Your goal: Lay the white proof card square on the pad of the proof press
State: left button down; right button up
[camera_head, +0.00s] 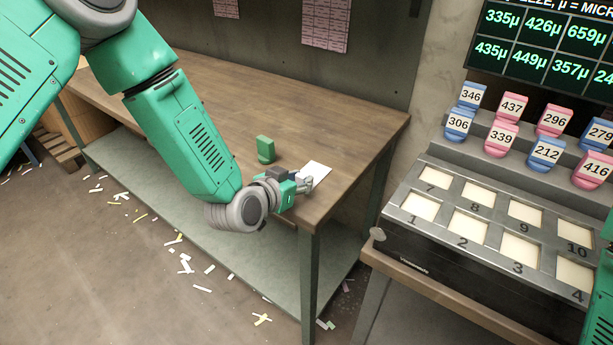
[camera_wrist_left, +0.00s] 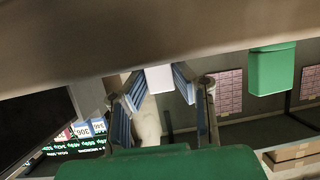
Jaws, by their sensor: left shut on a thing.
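The white proof card (camera_head: 317,171) shows at the front right corner of the wooden workbench, just beyond my left gripper (camera_head: 305,184). In the left wrist view the card (camera_wrist_left: 159,78) lies between the fingertips of my left gripper (camera_wrist_left: 158,85), which is shut on it. Whether the card touches the bench top I cannot tell. No part is clearly recognisable as the proof press or its pad; a metal unit with numbered pale windows (camera_head: 470,226) stands at the right. My right gripper is not in view.
A green block (camera_head: 265,150) stands on the workbench (camera_head: 220,95) behind my left gripper; it also shows in the left wrist view (camera_wrist_left: 271,70). Paper scraps litter the floor.

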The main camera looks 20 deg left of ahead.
pick_arm(q)
jog(key=shift+a+r+p, duration=0.1)
jog(key=shift+r+p, duration=0.35)
jog(key=shift+r, duration=0.15)
jog(key=r+p, duration=0.2)
jog(key=r, duration=0.1)
jog(key=shift+d+r+p, duration=0.2)
jog(key=shift+r+p, duration=0.05)
jog(key=shift+p, duration=0.1)
jog(key=shift+r+p, duration=0.55)
jog(key=shift+r, duration=0.15)
jog(key=shift+a, duration=0.1)
jog(key=shift+f, duration=0.15)
